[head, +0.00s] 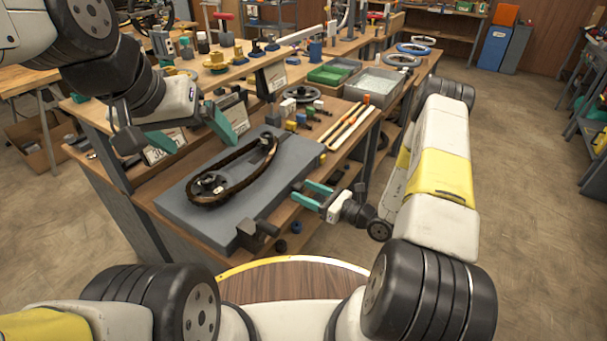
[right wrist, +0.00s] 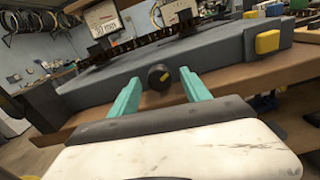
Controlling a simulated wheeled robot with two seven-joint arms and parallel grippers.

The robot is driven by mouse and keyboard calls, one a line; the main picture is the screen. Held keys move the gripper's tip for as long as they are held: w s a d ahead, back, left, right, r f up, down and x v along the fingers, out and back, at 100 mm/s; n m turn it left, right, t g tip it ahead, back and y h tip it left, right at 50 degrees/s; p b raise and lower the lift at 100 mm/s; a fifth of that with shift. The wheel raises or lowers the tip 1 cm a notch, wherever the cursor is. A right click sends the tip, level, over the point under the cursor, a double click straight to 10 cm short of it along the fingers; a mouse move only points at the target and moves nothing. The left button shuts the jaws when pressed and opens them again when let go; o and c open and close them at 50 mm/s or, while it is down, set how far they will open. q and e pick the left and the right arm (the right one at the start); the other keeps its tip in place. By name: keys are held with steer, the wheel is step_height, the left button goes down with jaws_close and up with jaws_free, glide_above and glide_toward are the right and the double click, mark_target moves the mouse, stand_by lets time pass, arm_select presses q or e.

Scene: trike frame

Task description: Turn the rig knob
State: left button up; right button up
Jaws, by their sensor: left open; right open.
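The rig is a grey slab (head: 225,205) on the bench, with a dark chain loop (head: 235,172) around sprockets on top. Its black round knob (right wrist: 158,77) with a yellow mark sticks out of the slab's side edge in the right wrist view. My right gripper (head: 300,191) is open, with teal fingers pointing at that edge. In the right wrist view the knob appears between the fingertips; whether they touch it I cannot tell. My left gripper (head: 190,133) is open and empty above the far left side of the slab.
A black block with a cylinder (head: 267,228) sits at the slab's near corner. A yellow button (right wrist: 267,42) is on the slab's edge, right of the knob. Green (head: 328,74) and grey (head: 375,86) bins stand behind. Floor to the right is clear.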

jaws_close()
steer(key=shift+d+m, duration=0.1)
steer(key=shift+m, duration=2)
jaws_free()
